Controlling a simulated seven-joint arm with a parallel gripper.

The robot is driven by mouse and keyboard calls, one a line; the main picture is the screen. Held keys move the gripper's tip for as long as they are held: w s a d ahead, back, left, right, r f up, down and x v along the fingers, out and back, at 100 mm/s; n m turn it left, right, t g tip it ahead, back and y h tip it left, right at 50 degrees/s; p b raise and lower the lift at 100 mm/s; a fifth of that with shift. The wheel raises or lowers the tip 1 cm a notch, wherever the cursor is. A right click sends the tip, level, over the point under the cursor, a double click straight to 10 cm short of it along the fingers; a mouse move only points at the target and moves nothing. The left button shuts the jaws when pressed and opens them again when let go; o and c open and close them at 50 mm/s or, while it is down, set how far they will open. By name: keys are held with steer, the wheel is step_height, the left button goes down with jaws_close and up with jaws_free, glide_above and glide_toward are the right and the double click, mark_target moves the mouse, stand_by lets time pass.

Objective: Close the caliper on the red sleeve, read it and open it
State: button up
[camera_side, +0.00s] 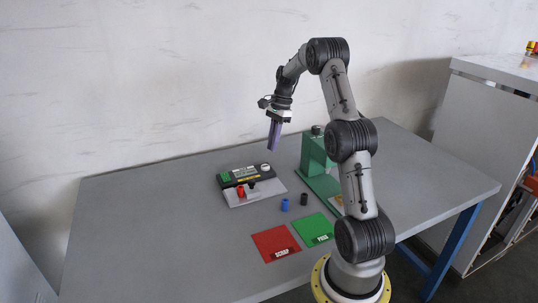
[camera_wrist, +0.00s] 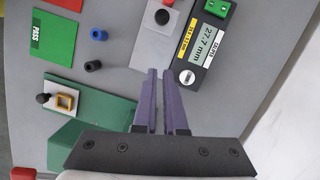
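The caliper (camera_side: 243,199) lies on the table as a grey plate with a dark body. In the wrist view its display (camera_wrist: 207,37) reads 27.7 mm, beside a yellow label and a white round knob (camera_wrist: 186,76). The red sleeve (camera_side: 241,191) stands on the plate next to a black part (camera_wrist: 162,17); in the wrist view the sleeve (camera_wrist: 168,2) is cut by the top edge. Whether the jaw touches it is too small to tell. My gripper (camera_side: 272,149), with purple fingers, hangs above and behind the caliper, empty, with a narrow gap between its fingers (camera_wrist: 160,72).
A blue sleeve (camera_side: 284,205) and a black sleeve (camera_side: 304,199) stand right of the caliper. A red mat (camera_side: 270,240) and a green PASS mat (camera_side: 313,226) lie in front. A green stand (camera_side: 314,155) rises at the right. The left table is clear.

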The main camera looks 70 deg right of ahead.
steer(key=shift+o, duration=1.2)
steer(key=shift+d+r, duration=0.1)
steer(key=shift+o, duration=1.1)
steer(key=shift+s+d+m, duration=0.15)
steer(key=shift+s+m, duration=0.15)
steer(key=shift+m, duration=0.2)
steer(key=o, duration=0.3)
steer(key=shift+w+a+r+m+g+h, duration=0.2)
steer(key=shift+w+a+g+h, duration=0.15)
steer(key=shift+a, duration=0.3)
steer(key=shift+w+a+r+m+g+h, duration=0.1)
steer(key=shift+w+a+r+g+h, duration=0.15)
steer(key=shift+a, duration=0.35)
steer(key=shift+o, duration=0.2)
steer(key=r+n+h, duration=0.1)
steer(key=r+n, duration=0.1)
glide_above(251, 181)
step_height(251, 181, down, 13)
steer(key=shift+d+f, duration=0.15)
steer(key=shift+f, duration=0.05)
jaws_close()
steer(key=shift+r, duration=0.1)
